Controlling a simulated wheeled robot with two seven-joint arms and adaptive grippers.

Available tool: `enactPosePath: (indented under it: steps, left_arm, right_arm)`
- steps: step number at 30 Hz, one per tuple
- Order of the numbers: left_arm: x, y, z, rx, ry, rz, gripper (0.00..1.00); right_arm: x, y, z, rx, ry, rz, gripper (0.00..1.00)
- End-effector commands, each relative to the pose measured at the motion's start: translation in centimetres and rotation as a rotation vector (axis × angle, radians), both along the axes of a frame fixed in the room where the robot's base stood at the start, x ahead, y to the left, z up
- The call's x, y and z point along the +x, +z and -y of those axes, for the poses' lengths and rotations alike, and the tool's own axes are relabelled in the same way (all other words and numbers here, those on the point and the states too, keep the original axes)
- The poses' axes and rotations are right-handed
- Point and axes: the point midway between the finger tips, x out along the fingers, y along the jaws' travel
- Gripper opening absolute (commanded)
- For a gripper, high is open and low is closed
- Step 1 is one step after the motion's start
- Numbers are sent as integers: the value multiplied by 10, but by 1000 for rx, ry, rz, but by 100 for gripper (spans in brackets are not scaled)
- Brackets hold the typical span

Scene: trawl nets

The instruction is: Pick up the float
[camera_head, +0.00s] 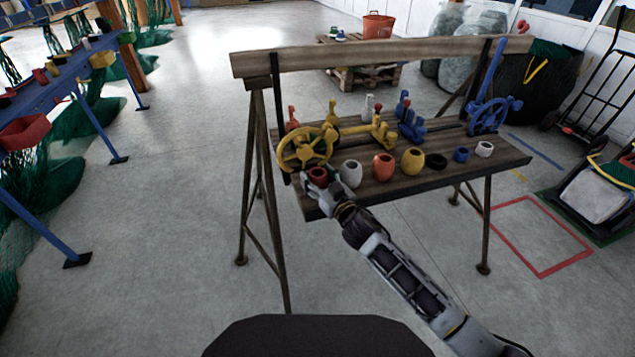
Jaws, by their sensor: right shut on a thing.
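A row of small rounded floats stands along the front of a wooden bench (450,170). My right gripper (316,180) is at the row's left end, shut on a dark red float (319,173). The fingers hide part of this float, and I cannot tell whether it is clear of the bench top. To its right stand a pale grey float (351,174), an orange-red float (383,168), a yellow float (412,162), a black float (436,161), a blue float (461,155) and a white float (484,149). My left gripper is out of view.
A yellow handwheel (305,149) stands just behind my right gripper, and a blue handwheel (489,116) is at the bench's right. A wooden beam (380,54) spans above the bench. A blue table (60,75) is at the far left, with clear floor between.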

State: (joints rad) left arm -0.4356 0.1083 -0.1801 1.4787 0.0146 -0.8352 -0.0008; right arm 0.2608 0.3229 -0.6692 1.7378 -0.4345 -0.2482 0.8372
Motion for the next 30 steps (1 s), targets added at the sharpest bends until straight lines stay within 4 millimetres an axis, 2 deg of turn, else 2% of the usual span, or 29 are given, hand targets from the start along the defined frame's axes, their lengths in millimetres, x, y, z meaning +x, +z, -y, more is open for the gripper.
enactPosePath:
  steps: [8, 14, 20, 30]
  left_arm:
    - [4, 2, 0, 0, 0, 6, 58]
    - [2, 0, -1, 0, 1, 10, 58]
    - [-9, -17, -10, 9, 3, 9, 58]
    - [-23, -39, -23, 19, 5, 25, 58]
  right_arm:
    - [0, 2, 0, 0, 0, 1, 37]
    - [0, 10, 0, 1, 0, 2, 37]
    - [0, 27, 0, -1, 0, 3, 37]
    - [1, 69, 0, 1, 0, 3, 37]
